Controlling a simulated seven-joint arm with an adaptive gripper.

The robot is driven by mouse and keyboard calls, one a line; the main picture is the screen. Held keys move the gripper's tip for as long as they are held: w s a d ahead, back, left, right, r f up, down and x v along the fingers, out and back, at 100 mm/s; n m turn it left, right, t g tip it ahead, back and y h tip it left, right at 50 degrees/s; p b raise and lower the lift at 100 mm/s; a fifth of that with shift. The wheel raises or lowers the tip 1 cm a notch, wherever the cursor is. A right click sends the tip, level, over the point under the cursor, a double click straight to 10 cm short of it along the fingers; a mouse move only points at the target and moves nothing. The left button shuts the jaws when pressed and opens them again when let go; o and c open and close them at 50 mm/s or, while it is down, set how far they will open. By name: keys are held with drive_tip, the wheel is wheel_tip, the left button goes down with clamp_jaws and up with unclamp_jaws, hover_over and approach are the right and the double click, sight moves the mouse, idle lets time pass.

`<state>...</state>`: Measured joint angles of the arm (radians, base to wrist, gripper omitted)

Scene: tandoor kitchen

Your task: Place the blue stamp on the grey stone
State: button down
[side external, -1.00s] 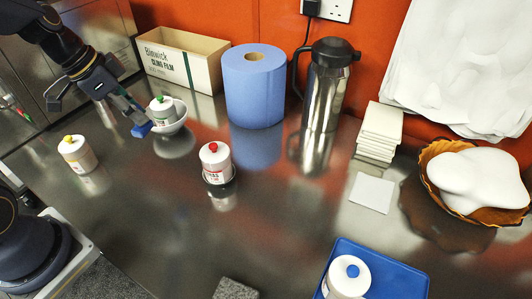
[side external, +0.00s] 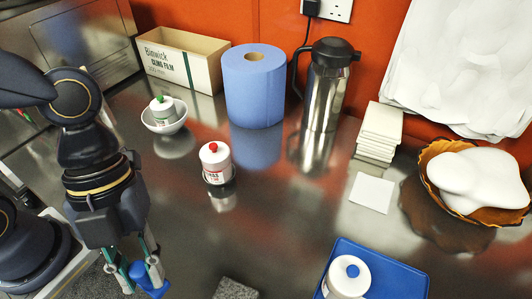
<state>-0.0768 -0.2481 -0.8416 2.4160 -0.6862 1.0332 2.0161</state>
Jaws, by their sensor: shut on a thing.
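The blue stamp (side external: 153,288) is at the lower left in the side external view, with a rounded knob on top. My gripper (side external: 139,276) points down and is shut on the blue stamp, one finger on each side of it. The fingers hide part of the stamp. The grey stone (side external: 236,289) is a speckled block at the bottom edge of the view, partly cut off. It is to the right of my gripper, with a gap of bare steel between. Whether the stamp touches the surface below cannot be told.
A red-knobbed white pot (side external: 216,161) stands beyond the stone. A green-knobbed pot sits in a white bowl (side external: 164,122). A blue tray (side external: 405,272) with a blue-knobbed pot (side external: 346,278) is at the right. The steel counter (side external: 285,225) is clear between stone and tray.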

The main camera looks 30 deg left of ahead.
drive_tip(key=w+d+f, duration=0.4)
drive_tip(key=d+f, duration=0.1)
drive_tip(key=w+d+f, duration=0.2)
drive_tip(key=shift+w+d+f, duration=0.2)
drive_tip(key=shift+d+f, duration=0.1)
drive_tip(key=shift+f, duration=0.1)
drive_tip(key=shift+w+d+f, duration=0.1)
drive_tip(key=shift+f, duration=0.8)
drive_tip(key=shift+w+d+f, duration=0.1)
drive_tip(key=shift+f, duration=0.8)
drive_tip(key=shift+f, duration=0.15)
drive_tip(key=c, duration=1)
unclamp_jaws()
drive_tip(key=shift+o, duration=0.2)
